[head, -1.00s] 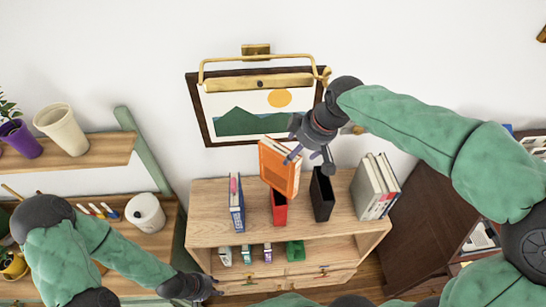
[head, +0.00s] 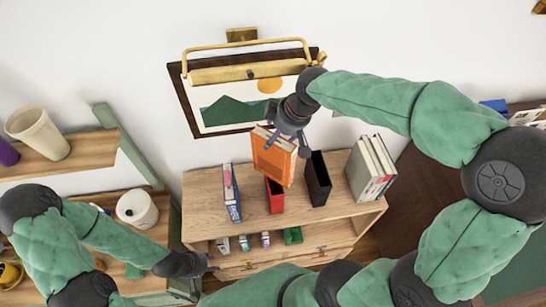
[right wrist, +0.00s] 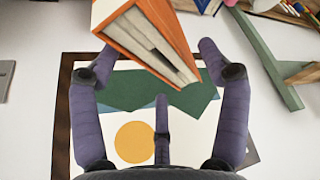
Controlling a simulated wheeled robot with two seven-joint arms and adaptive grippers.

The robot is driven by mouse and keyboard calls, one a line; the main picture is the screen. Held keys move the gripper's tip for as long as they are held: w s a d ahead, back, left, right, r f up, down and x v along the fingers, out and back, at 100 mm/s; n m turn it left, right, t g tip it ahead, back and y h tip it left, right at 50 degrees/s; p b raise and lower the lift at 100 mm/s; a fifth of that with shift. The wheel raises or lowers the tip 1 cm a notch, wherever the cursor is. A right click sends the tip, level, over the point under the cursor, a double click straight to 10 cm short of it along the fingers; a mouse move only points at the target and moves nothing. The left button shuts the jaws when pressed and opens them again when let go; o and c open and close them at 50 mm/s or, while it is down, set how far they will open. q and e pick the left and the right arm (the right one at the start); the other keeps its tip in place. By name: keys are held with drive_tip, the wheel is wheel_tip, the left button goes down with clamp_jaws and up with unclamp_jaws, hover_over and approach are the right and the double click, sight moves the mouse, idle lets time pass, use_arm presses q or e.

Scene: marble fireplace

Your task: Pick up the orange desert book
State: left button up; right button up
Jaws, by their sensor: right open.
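The orange book (head: 272,160) is upright and slightly tilted, just above and behind a red upright holder or book (head: 275,197) on the wooden shelf unit. Whether it rests on the red piece is hidden. My right gripper (head: 287,143) is at the top of the orange book, its fingers spread. In the right wrist view the orange book's (right wrist: 122,20) page edge comes in between the open fingers (right wrist: 158,62), with gaps on both sides. My left gripper (head: 205,265) hangs low at the left front of the shelf unit; its fingers are too small to judge.
The wooden shelf unit (head: 205,205) also carries a blue-and-white book (head: 231,195), a black holder (head: 317,180) and grey books (head: 365,170). A framed landscape picture (head: 235,115) under a brass lamp (head: 250,70) hangs close behind my right gripper.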

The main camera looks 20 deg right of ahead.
drive_tip(key=shift+x, duration=1.1)
clamp_jaws()
drive_tip(key=shift+r, duration=0.15)
